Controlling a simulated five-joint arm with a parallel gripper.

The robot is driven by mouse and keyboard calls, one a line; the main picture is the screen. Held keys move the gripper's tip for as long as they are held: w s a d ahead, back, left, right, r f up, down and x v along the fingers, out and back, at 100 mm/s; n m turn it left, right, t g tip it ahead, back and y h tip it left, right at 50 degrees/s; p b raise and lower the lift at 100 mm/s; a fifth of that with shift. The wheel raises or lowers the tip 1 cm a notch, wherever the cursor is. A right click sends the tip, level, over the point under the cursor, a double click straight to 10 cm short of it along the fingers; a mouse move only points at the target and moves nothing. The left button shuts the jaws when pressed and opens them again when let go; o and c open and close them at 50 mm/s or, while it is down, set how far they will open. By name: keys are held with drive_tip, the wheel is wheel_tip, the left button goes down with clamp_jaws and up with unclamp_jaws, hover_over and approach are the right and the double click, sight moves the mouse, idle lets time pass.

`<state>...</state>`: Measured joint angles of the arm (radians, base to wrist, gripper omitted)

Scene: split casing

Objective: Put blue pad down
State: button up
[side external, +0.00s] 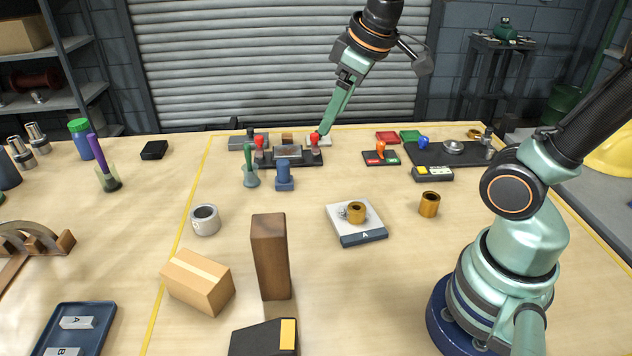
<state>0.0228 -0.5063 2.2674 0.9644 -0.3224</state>
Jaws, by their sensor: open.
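My gripper (324,130) points down at the back of the table, its jaws open, with the tips close to a red knob (315,139) at the right end of a dark fixture (312,158). I cannot tell whether the tips touch the knob. No flat blue pad shows clearly. A small blue block-shaped piece (284,179) stands on the table just in front of the fixture.
A green-handled tool (251,167) stands left of the blue piece.

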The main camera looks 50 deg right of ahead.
drive_tip(key=s+m, duration=0.1)
drive_tip(key=s+f+m, duration=0.2)
drive_tip(key=s, duration=0.1)
drive_tip(key=shift+a+f+t, duration=0.1)
drive_tip(key=shift+a+t, duration=0.25)
drive_tip(key=shift+t, duration=0.05)
idle(0.9)
